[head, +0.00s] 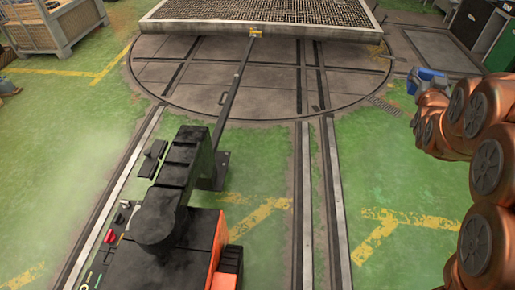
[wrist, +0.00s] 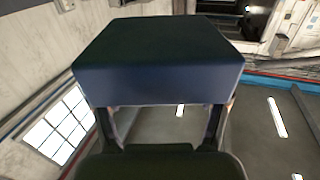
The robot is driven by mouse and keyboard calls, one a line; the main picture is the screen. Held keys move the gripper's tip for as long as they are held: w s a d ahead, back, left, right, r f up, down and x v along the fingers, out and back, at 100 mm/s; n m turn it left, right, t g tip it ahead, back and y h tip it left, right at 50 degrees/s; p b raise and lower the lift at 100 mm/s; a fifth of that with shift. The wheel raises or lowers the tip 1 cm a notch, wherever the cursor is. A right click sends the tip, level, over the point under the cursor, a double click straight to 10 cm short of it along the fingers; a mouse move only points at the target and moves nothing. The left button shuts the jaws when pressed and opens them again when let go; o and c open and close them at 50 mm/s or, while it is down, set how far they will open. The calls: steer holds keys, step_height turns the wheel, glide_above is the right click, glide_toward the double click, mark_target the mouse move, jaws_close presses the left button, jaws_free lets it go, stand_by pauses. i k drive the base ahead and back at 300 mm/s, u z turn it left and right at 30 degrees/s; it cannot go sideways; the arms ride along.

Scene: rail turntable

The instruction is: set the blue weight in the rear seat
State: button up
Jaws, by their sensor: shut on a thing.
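The blue weight is a dark blue block that fills the upper middle of the wrist view (wrist: 155,80). In the head view it is small and blue at the right (head: 431,75). My gripper (wrist: 161,118) is shut on the weight, with a dark finger on each side below the block. In the head view the gripper is mostly hidden behind the weight and my copper-coloured arm. The weight is held up, clear of the floor as far as I can see. I cannot make out the rear seat in either view.
An orange and black machine (head: 165,215) stands in the foreground, with a long bar (head: 235,95) reaching to a mesh-topped platform (head: 258,31). The platform is over the round turntable (head: 190,80). Rails run toward me. A crate (head: 55,28) stands back left; green floor (head: 265,170) is open.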

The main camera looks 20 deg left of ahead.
mark_target(172, 174)
steer(key=i, duration=2.2)
steer(key=z, duration=4.6)
steer(key=k, duration=1.25)
